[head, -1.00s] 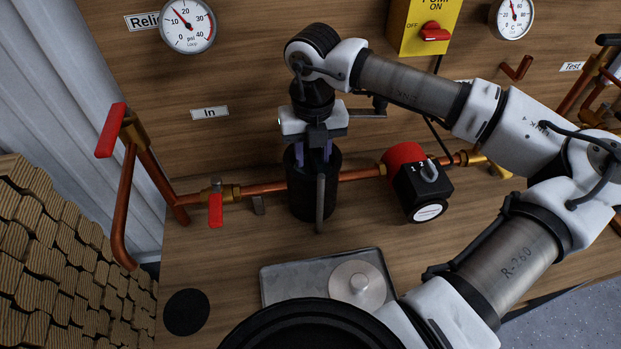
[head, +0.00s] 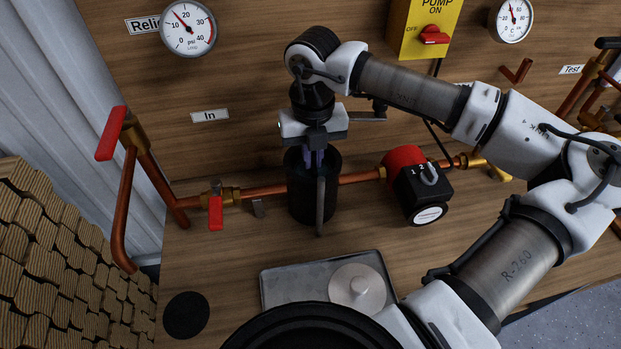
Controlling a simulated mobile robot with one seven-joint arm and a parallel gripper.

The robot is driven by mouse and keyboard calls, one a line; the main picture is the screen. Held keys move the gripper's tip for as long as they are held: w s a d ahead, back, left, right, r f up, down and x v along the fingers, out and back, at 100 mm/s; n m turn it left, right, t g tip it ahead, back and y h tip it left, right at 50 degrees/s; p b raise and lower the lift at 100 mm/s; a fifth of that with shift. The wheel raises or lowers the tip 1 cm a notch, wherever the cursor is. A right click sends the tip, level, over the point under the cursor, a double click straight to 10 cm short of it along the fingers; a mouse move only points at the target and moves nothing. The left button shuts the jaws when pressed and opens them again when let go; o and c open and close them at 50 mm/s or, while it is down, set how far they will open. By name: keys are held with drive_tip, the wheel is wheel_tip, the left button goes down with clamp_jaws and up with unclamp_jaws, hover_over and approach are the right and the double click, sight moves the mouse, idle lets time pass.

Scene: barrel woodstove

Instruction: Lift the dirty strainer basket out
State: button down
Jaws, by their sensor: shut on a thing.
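The black strainer housing (head: 303,205) stands upright on the copper pipe line, its top open. My gripper (head: 315,160) points straight down into its mouth. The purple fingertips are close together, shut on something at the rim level. The strainer basket itself is hidden inside the housing and behind the fingers, so I cannot make out its shape; what the fingers hold is most likely its top. A metal tray (head: 280,290) lies on the bench in front, with a round pale lid with a knob (head: 360,290) on its right part.
A red-handled valve (head: 215,207) is on the pipe left of the housing. A red and black pump (head: 420,188) sits to the right. A black round pad (head: 187,314) lies left of the tray. The tray's left part is bare.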

drive_tip(key=shift+r+p, duration=0.3)
drive_tip(key=shift+r, duration=0.7)
idle(0.6)
wheel_tip(320, 180, up, 9)
drive_tip(key=p, duration=0.4)
idle(1.5)
idle(0.3)
drive_tip(key=shift+r+p, duration=0.65)
drive_tip(key=shift+r, duration=0.85)
